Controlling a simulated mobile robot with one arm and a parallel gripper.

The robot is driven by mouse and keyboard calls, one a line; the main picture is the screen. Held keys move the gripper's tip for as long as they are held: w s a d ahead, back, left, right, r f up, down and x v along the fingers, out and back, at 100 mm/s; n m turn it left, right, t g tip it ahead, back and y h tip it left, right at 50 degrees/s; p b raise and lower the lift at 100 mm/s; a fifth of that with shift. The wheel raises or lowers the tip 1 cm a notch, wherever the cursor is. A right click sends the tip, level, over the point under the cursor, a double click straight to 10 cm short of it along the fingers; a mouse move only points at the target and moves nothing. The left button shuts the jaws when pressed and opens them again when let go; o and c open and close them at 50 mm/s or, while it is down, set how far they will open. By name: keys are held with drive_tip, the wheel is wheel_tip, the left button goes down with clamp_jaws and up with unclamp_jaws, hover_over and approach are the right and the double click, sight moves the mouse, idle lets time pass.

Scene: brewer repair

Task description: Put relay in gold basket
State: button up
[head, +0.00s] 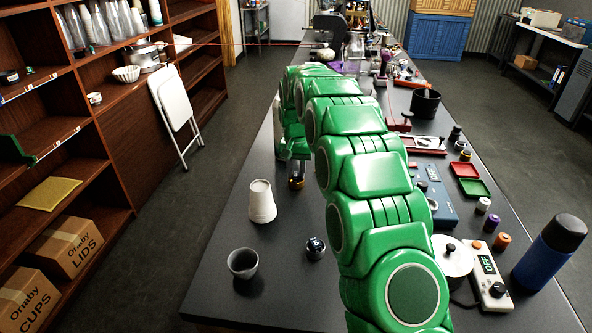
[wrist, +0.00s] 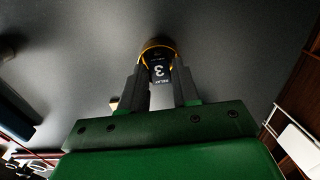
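The relay (wrist: 159,73), a dark block with white "RELAY" and "3" lettering, sits between my fingertips in the wrist view. My gripper (wrist: 160,82) has a finger against each side of it. A gold rim (wrist: 157,42), apparently the gold basket's, curves around the relay's far side. In the head view a small dark round thing with a gold band (head: 297,184) stands on the counter beneath my gripper (head: 296,168). The relay is hidden there. I cannot tell whether the relay touches the basket's floor.
A white upturned cup (head: 262,202), a dark grey cup (head: 243,263) and a small dark round holder with a blue-black piece (head: 316,248) stand nearby on the black counter (head: 215,290).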

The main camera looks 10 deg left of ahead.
sight(296, 174)
drive_tip(key=o, duration=0.3)
idle(0.4)
wheel_tip(296, 174, up, 6)
drive_tip(key=shift+w+r, duration=0.1)
drive_tip(key=shift+r, duration=0.45)
